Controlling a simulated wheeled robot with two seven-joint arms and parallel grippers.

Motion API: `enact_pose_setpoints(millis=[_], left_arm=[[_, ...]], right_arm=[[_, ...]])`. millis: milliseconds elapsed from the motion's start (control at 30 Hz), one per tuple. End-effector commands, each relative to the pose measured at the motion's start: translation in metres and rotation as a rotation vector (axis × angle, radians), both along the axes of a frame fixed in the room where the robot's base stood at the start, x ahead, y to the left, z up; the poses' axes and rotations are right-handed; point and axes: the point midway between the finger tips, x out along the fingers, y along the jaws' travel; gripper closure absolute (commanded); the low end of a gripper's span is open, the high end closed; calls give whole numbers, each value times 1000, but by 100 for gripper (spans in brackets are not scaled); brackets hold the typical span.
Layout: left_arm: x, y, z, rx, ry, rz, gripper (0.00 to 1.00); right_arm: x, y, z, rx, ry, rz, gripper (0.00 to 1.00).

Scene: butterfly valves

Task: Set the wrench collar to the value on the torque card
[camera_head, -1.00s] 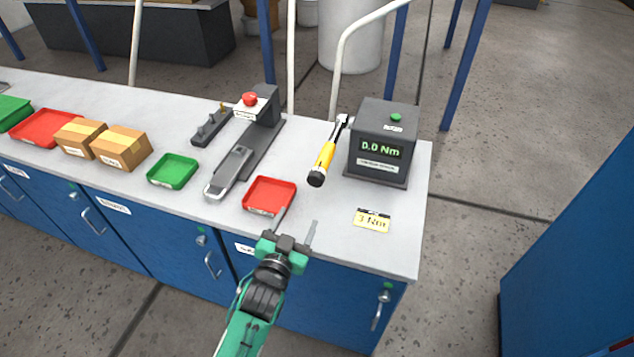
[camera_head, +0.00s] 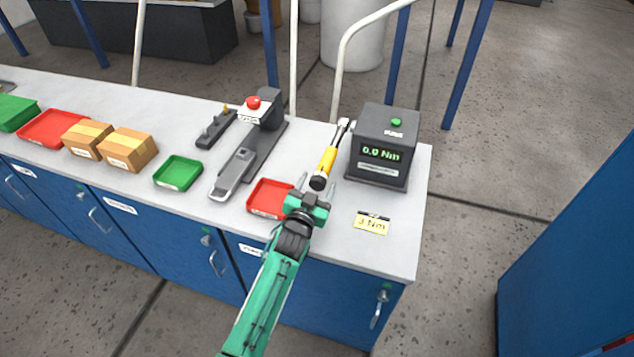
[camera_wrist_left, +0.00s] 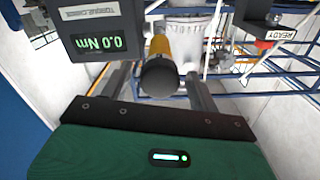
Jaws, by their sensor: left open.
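The torque wrench (camera_head: 328,160) has a yellow handle, a dark collar end and a metal head, and stands between the red tray and the tester. In the left wrist view its dark round end (camera_wrist_left: 160,76) faces the camera, between the fingers. My left gripper (camera_head: 318,186) is open, with its fingers on either side of the wrench's near end; contact cannot be told. The yellow torque card (camera_head: 371,224) lies at the front right of the bench and appears to read 3 Nm. The dark torque tester (camera_head: 382,146) shows 0.0 Nm; its display also shows in the left wrist view (camera_wrist_left: 98,43).
A red tray (camera_head: 258,207) lies just left of my gripper. A grey fixture (camera_head: 240,165) with a red button, a green tray (camera_head: 178,172) and two cardboard boxes (camera_head: 127,149) stand further left. The bench's front right corner is clear around the card.

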Motion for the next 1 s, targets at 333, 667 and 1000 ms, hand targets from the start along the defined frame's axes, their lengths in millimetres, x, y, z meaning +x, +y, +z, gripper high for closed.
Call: enact_pose_setpoints(millis=[333,667,1000], left_arm=[[4,-1,-1,0,1,0,39],[4,-1,-1,1,1,-1,83],[4,-1,-1,65,-20,0,83]], right_arm=[[-1,-1,1,-1,1,1,100],[-1,-1,1,-1,2,0,100],[-1,3,-2,3,2,-1,100]])
